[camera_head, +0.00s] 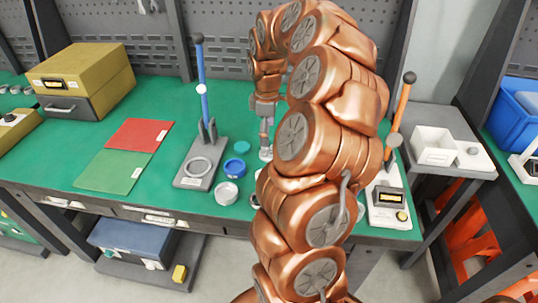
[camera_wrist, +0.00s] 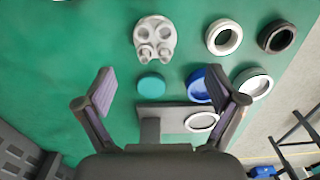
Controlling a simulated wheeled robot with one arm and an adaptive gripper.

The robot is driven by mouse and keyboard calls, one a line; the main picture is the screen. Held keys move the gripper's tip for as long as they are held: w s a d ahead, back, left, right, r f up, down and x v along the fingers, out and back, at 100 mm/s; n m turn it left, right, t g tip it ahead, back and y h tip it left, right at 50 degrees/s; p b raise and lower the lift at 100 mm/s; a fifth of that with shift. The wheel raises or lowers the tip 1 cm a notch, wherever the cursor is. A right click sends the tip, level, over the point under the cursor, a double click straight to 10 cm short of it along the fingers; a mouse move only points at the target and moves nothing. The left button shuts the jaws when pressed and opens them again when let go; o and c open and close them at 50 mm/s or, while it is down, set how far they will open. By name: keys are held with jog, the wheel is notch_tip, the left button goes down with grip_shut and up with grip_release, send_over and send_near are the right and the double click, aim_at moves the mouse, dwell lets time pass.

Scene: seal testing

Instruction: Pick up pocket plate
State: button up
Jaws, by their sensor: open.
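The pocket plate (camera_wrist: 155,36) looks like a pale round piece with several round pockets, lying on the green bench top at the upper middle of the wrist view. In the head view a small whitish part of what seems to be it shows at the arm's edge (camera_head: 265,154), mostly hidden. My gripper (camera_wrist: 165,92) is open and empty, with its two fingers spread wide in the wrist view. The plate lies beyond the fingertips, apart from them. In the head view my gripper (camera_head: 265,108) is above the bench, left of my copper arm.
A teal disc (camera_wrist: 151,84), a blue ring (camera_wrist: 197,84), white rings (camera_wrist: 223,37) (camera_wrist: 253,84) and a black ring (camera_wrist: 277,37) lie close by. A stand with a blue lever (camera_head: 203,88) rises left of my gripper. An orange-lever device (camera_head: 388,208) stands at right.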

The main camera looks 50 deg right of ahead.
aim_at(269, 152)
jog(key=shift+w+d+f+p, duration=0.15)
jog(key=shift+f+p, duration=0.15)
jog(key=shift+f, duration=0.95)
jog(key=shift+s+d+f+p, duration=0.15)
jog(key=shift+f+p, duration=0.1)
jog(key=shift+f, duration=1)
jog(key=shift+w+d+f+p, duration=0.15)
jog(key=shift+f+p, duration=0.15)
jog(key=shift+f, duration=0.95)
jog(key=c, duration=1.3)
